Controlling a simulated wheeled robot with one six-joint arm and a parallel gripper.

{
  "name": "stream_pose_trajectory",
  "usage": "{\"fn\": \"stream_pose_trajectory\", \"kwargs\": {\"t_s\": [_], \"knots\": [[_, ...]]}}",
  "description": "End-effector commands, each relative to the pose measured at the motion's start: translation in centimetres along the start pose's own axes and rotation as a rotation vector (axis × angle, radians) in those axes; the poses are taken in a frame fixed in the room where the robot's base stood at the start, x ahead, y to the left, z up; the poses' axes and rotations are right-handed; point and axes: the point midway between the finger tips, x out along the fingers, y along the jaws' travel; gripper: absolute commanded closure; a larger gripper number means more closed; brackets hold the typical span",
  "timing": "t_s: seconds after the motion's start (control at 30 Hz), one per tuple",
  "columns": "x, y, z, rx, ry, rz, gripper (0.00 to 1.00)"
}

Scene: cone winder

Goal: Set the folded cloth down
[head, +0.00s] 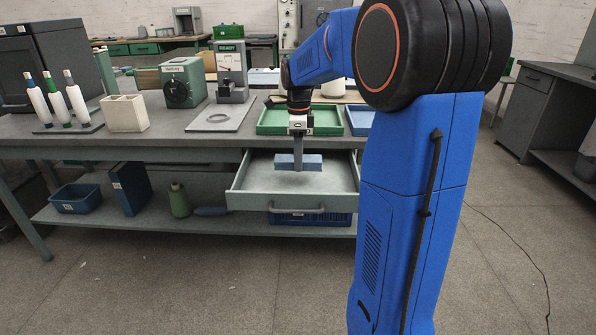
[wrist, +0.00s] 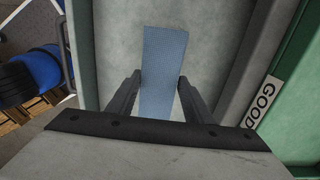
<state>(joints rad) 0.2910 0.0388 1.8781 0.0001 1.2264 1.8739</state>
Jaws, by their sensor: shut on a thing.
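The folded cloth (wrist: 163,60) is a blue-grey strip between the two fingers of my gripper (wrist: 158,90) in the wrist view. In the head view the cloth (head: 312,162) is a small blue-grey block at the fingertips of my gripper (head: 298,165), inside the outline of the open drawer (head: 247,198). My gripper is shut on the cloth. The pale drawer floor shows around it and looks otherwise empty. Whether the cloth touches the floor, I cannot tell.
The workbench (head: 225,141) stands above the drawer. On it are a green tray (head: 270,128), a blue tray (head: 360,120) and a grey plate with a ring (head: 205,125).

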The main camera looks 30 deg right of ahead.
Motion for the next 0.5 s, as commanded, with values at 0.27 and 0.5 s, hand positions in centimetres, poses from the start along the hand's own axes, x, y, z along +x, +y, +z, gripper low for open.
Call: {"fn": "stream_pose_trajectory", "kwargs": {"t_s": [0.27,0.5], "knots": [[2.1,0.0,0.0,0.000,0.000,0.000,0.76],[5.0,0.0,0.0,0.000,0.000,0.000,0.76]]}}
